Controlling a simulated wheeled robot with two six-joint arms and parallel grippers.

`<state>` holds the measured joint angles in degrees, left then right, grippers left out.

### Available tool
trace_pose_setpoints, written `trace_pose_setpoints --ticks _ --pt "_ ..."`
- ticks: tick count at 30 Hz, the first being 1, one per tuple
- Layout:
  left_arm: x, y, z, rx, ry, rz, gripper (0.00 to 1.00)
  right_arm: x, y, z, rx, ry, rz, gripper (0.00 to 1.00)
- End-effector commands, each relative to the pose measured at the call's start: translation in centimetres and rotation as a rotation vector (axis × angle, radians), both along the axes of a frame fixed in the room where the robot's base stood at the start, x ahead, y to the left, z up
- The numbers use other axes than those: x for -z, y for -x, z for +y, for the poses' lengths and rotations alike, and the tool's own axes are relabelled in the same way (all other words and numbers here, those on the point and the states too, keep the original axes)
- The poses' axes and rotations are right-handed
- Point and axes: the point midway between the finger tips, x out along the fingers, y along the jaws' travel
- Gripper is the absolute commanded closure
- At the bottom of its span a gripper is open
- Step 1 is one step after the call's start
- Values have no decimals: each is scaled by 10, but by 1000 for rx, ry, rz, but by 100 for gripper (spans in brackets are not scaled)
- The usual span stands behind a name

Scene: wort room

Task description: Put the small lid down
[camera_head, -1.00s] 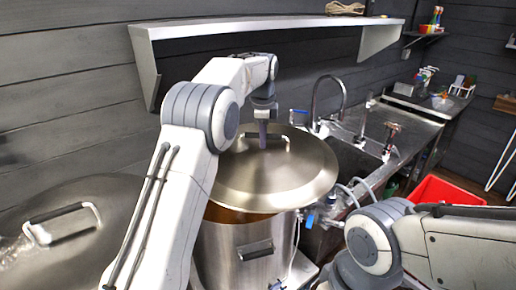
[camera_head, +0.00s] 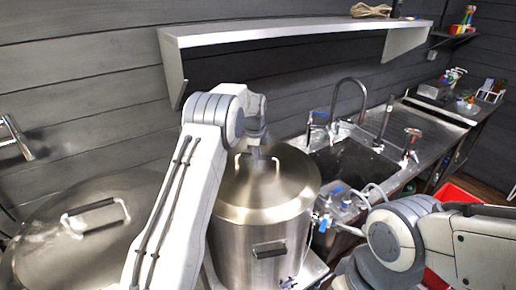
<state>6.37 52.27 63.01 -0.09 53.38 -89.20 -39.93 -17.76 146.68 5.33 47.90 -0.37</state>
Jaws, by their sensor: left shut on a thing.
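The small lid (camera_head: 288,190) is a round, shallow steel cone with a bar handle on top. It lies on the steel pot (camera_head: 235,250) in the middle, and no gap shows along the visible front rim. My left gripper (camera_head: 256,158) is above the lid, shut on its handle. My left arm hides the left part of the lid and pot. My right arm enters at the lower right, and its gripper is outside the view.
A larger vessel with a steel lid (camera_head: 60,240) stands at the left. A wall shelf (camera_head: 300,36) runs above the pot. The sink (camera_head: 350,165) with taps is right of the pot, and a red bin (camera_head: 455,192) is at the far right.

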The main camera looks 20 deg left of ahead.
Motion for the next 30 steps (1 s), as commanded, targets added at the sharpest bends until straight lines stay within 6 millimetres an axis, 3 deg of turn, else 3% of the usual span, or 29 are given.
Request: trace_pose_setpoints --ticks 7,8,10,22,26,30 --pt "0 -2 0 0 -1 -8 100 -2 0 0 0 0 0 8" --pt "3 0 0 0 0 -1 73 -1 0 0 0 0 0 8" --pt "3 0 0 0 0 -1 47 -1 0 0 0 0 0 8" --pt "-2 0 0 0 0 -3 47 2 0 0 0 0 0 8" --pt "-19 3 -1 0 -1 -7 47 10 0 0 1 0 0 8" --pt "-48 9 -1 0 -1 -8 47 19 0 0 3 0 0 8"
